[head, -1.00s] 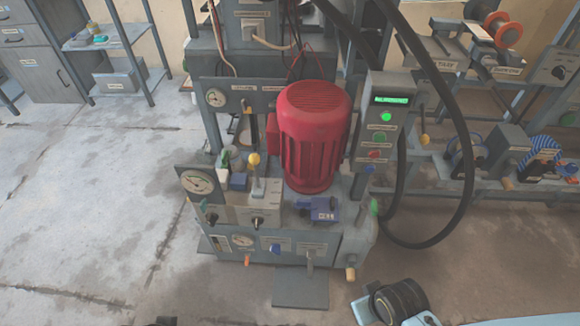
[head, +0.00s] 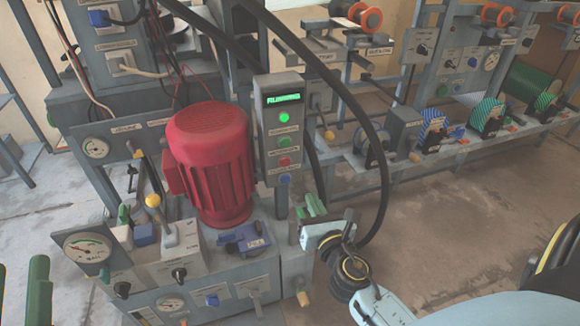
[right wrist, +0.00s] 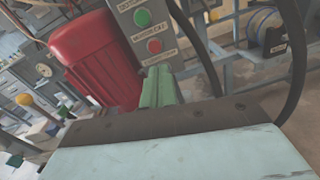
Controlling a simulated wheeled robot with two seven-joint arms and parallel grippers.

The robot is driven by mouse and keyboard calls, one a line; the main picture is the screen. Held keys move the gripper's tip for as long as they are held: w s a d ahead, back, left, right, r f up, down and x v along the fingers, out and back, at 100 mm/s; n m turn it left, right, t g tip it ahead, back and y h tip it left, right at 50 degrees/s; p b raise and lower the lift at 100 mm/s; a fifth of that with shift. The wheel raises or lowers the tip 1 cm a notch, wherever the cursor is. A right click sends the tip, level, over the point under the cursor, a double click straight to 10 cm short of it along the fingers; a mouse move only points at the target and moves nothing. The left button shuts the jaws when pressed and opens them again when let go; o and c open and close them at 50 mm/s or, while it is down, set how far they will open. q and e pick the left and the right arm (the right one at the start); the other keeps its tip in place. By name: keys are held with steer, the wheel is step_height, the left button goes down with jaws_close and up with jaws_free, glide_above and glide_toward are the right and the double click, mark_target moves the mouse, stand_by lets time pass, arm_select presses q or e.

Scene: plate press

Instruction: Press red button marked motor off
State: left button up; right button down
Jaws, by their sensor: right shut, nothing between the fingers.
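The grey control box (head: 279,130) stands right of the red motor, with a lit green display and a column of buttons. The red button (head: 284,161) sits low on it, under a green button (head: 284,142) and above a blue one (head: 285,180). My right gripper (head: 311,204) is shut and empty, its green fingers below and slightly right of the red button, apart from it in the picture. In the right wrist view, the red button (right wrist: 155,46) shows just above the fingertips (right wrist: 160,72). The small labels are too blurred to read surely. My left gripper (head: 20,285) shows partly at the left edge, its green fingers apart.
The red motor (head: 209,165) stands close left of the box. A thick black hose (head: 378,150) loops right of my right gripper. Levers, gauges and a blue valve (head: 243,238) crowd the press base. Bare floor (head: 460,220) lies to the right.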

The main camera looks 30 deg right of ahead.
mark_target(287, 159)
arm_select(q)
steer(key=shift+s+r+t, duration=0.3)
steer(key=shift+r, duration=0.45)
arm_select(e)
steer(key=shift+w+a+n+y, duration=0.15)
steer(key=shift+a+n+y, duration=0.1)
steer(key=shift+n, duration=0.35)
steer(key=shift+w+a+n+y, duration=0.15)
steer(key=shift+n+y, duration=0.1)
steer(key=shift+n, duration=0.35)
